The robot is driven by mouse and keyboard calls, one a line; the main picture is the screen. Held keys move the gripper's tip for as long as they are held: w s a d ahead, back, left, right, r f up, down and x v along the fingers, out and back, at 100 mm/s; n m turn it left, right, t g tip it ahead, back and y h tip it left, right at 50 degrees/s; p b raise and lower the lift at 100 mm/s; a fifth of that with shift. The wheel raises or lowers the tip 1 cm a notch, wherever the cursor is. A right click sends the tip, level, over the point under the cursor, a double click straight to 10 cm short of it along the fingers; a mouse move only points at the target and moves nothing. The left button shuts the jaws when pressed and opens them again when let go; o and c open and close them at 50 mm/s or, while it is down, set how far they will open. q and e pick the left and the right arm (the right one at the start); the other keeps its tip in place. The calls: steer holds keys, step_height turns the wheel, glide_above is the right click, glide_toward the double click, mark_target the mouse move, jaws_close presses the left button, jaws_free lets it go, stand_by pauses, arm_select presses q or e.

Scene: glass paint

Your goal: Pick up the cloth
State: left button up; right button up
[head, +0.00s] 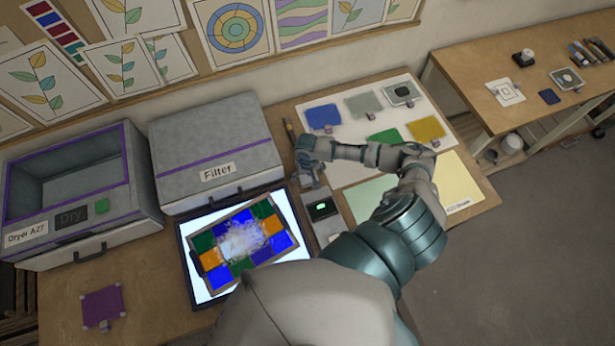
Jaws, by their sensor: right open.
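I cannot tell for sure which piece is the cloth. Flat coloured pieces lie on the white mat: a blue piece (323,117), a grey-green piece (363,104), a green piece (384,136) and a yellow piece (427,129). A purple square piece (102,306) with pale corners lies at the table's lower left. My right gripper (305,162) is open, left of the mat and below the blue piece, apart from it. It is above the strip between the filter box and the mat, and partly hides what is beneath. My left gripper is out of view.
A lit panel (185,253) carries a stained-glass piece (243,247) with a whitish smear. A filter box (215,150) and an open-topped dryer (75,185) stand behind. A small device (322,210) sits beside the panel. A side table (475,85) stands right.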

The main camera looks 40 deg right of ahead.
mark_target(308, 176)
steer(key=shift+d, duration=0.1)
steer(key=c, duration=1.2)
step_height(308, 176, up, 10)
